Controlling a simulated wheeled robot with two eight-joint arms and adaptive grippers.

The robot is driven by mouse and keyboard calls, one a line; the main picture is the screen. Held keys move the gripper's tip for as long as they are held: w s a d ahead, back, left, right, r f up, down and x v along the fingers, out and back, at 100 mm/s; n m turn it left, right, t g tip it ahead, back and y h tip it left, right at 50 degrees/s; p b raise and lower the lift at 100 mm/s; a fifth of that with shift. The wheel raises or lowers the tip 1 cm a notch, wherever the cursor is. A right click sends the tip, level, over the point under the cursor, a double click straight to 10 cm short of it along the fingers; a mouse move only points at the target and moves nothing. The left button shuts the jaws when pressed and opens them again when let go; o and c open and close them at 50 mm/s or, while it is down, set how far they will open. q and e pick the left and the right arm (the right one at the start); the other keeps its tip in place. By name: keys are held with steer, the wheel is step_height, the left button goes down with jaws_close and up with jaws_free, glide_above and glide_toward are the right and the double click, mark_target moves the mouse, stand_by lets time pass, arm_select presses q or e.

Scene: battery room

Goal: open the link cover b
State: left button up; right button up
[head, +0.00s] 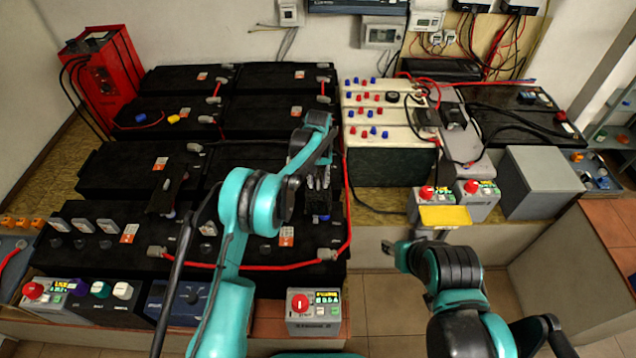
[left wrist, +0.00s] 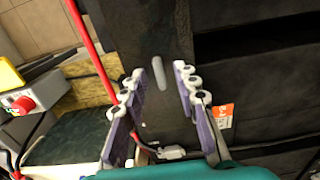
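My left gripper (head: 320,190) hangs over the right part of the black battery bank. In the left wrist view its two ridged fingers (left wrist: 160,90) are spread apart with nothing between the pads. Ahead of the fingers lies a dark flat panel (left wrist: 140,25) with a short pale grey bar (left wrist: 159,73), which looks like a cover with a handle. I see no letter, so I cannot tell whether it is link cover b. Another dark, tilted piece (head: 166,192) stands on the bank further left.
A red cable (head: 348,215) runs beside the left gripper and also shows in the left wrist view (left wrist: 92,55). Grey boxes with red knobs (head: 427,193) and a yellow plate (head: 445,216) stand to the right. A control box (head: 314,312) sits in front. Tiled floor is free below.

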arm_select(q)
steer(key=shift+f, duration=0.2)
jaws_close()
steer(key=a, duration=1)
steer(key=shift+a, duration=0.25)
jaws_free()
step_height(320, 180, up, 12)
